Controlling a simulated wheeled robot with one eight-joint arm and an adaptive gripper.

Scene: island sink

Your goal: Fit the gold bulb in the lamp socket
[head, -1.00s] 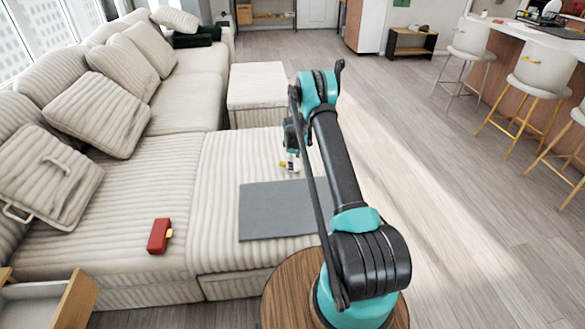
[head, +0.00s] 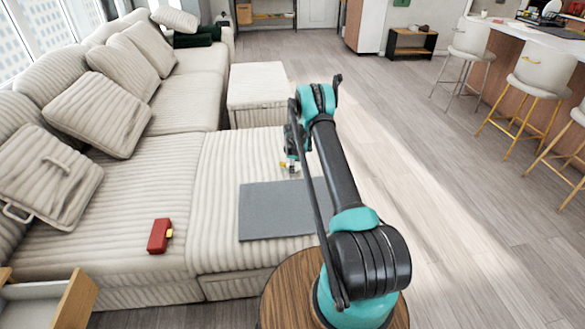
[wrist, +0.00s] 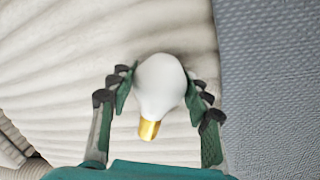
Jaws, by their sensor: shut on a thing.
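A white bulb with a gold base (wrist: 160,88) is between the green-padded fingers of my gripper (wrist: 161,80) in the wrist view. The fingers are shut on its round body from both sides. Its gold end points toward the palm side and down in that picture. In the head view my gripper (head: 291,160) is above the far part of the sofa seat, just beyond the grey mat, with the small bulb at its tip partly hidden. I cannot make out a lamp socket for certain in either view.
A grey mat (head: 262,212) lies on the striped sofa seat (head: 222,160). A cream ottoman (head: 257,86) stands beyond. An open drawer (head: 75,300) is at bottom left.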

